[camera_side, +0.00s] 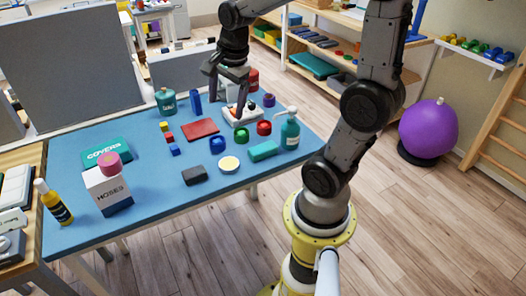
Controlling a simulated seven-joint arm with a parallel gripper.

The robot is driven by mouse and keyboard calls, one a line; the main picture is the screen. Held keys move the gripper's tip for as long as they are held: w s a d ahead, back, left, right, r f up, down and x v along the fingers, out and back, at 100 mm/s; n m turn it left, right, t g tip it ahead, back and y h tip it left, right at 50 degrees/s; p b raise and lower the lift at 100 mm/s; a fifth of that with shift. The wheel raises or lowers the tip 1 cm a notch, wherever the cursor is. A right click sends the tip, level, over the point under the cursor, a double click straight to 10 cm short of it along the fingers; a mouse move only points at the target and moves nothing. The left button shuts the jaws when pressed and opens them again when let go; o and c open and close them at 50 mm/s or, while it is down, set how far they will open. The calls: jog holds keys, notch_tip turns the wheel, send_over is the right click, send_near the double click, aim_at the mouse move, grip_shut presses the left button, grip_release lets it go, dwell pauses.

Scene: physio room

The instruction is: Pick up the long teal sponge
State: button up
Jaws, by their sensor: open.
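The long teal sponge (263,150) is a flat teal block lying on the blue table, near its front right edge. It lies just left of and in front of the teal pump bottle (290,131), apart from it. My gripper (227,104) points down over the back right part of the table, beyond the sponge and to its left in the picture. Its fingers are spread, one on each side of a gap, and nothing shows held between them. It is clearly apart from the sponge.
A white tray (236,122) stands beneath my gripper. Blue (217,146), green (242,137) and red (264,128) round items, a pale yellow disc (229,164) and a dark grey block (194,175) lie around the sponge. A red flat item (199,130) lies farther left.

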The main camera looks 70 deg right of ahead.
jog(key=s+d+f+m+g, duration=0.1)
jog(key=d+f+m+g, duration=0.1)
jog(key=d+f+m, duration=0.4)
jog(key=y, duration=0.1)
send_over(257, 149)
jog(key=shift+n+g, duration=0.3)
notch_tip(257, 149, down, 11)
jog(key=shift+w+r, duration=0.1)
jog(key=shift+w, duration=0.05)
jog(key=shift+a+f, duration=0.1)
jog(key=shift+f, duration=2.65)
jog(key=c, duration=1.4)
jog(key=shift+r, duration=0.15)
